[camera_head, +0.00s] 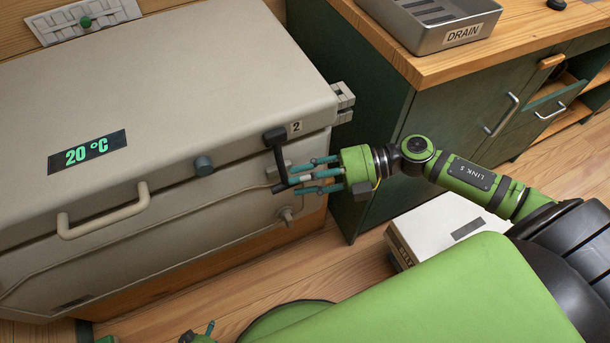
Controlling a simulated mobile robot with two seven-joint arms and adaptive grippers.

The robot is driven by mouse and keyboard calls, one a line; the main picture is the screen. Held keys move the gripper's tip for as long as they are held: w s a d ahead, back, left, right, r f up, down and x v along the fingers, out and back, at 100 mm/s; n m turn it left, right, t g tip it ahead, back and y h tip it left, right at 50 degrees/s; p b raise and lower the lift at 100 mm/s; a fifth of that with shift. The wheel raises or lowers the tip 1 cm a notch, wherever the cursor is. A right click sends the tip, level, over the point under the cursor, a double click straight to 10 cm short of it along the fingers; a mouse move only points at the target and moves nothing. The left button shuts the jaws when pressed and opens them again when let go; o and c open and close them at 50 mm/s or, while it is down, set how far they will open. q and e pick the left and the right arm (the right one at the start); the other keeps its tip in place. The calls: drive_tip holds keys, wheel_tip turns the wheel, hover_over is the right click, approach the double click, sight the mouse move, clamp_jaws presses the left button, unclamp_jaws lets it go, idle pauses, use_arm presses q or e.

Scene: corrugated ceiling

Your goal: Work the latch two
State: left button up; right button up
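The chest (190,70) is a large grey box with a closed lid. Latch two (279,157) is a black lever by the "2" label (296,127) on the chest's front, near its right end; it hangs down and its lower end bends toward my gripper. My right gripper (294,179) comes in from the right with its teal fingers spread apart around the lever's lower end. Whether they touch it is hard to tell. Of my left gripper only small green and teal parts may show at the bottom edge, too little to judge.
A green cabinet (440,120) with a metal DRAIN tray (432,28) stands right. A white box (436,226) lies on the wooden floor below my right arm.

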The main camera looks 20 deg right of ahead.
clamp_jaws()
drive_tip(key=shift+o, duration=2.1)
unclamp_jaws()
drive_tip(key=v, duration=1.2)
